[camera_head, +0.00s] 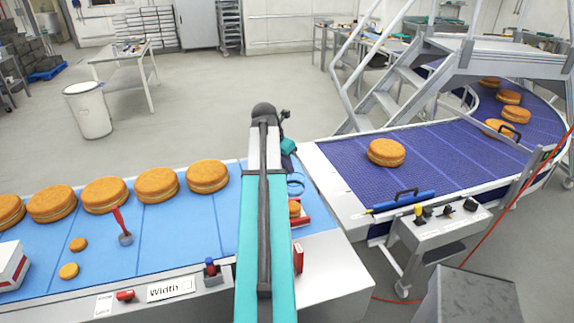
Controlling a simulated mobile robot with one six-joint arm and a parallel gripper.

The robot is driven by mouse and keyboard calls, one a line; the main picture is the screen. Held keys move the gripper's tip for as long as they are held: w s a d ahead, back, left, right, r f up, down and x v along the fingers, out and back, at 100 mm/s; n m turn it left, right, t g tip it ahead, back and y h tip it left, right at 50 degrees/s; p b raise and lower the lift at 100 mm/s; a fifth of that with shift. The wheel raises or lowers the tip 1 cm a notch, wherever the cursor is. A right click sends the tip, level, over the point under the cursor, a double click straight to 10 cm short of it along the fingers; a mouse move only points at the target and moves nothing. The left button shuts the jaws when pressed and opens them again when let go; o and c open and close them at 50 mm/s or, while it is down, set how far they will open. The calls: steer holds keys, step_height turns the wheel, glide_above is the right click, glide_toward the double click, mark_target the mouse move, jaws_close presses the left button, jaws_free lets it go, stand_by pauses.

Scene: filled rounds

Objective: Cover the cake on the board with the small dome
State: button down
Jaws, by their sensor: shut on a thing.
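A small round orange-brown cake (294,208) sits on a red-edged board (305,221) at the right end of the light-blue belt. My turquoise arm hides its left side. My gripper (291,168) is behind the arm, just beyond the cake, and its fingers are mostly hidden. It is shut on a pale, see-through blue-rimmed thing (296,184), which appears to be the small dome. The dome shows just above the cake in the picture and is hard to make out against the belt. I cannot tell how high it is above the board.
Several large filled rounds (156,185) stand along the belt's far side. Two small rounds (68,271) and a red-handled tool (125,238) lie nearer. A white-and-red box (12,265) is far left. A dark-blue conveyor (430,155) with more rounds lies right, beside metal steps (390,80).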

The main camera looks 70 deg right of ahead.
steer(key=shift+f+b, duration=0.95)
steer(key=shift+f, duration=5.2)
steer(key=shift+f, duration=0.3)
steer(key=c, duration=1.2)
jaws_free()
steer(key=shift+r+p, duration=1)
steer(key=shift+r, duration=2.5)
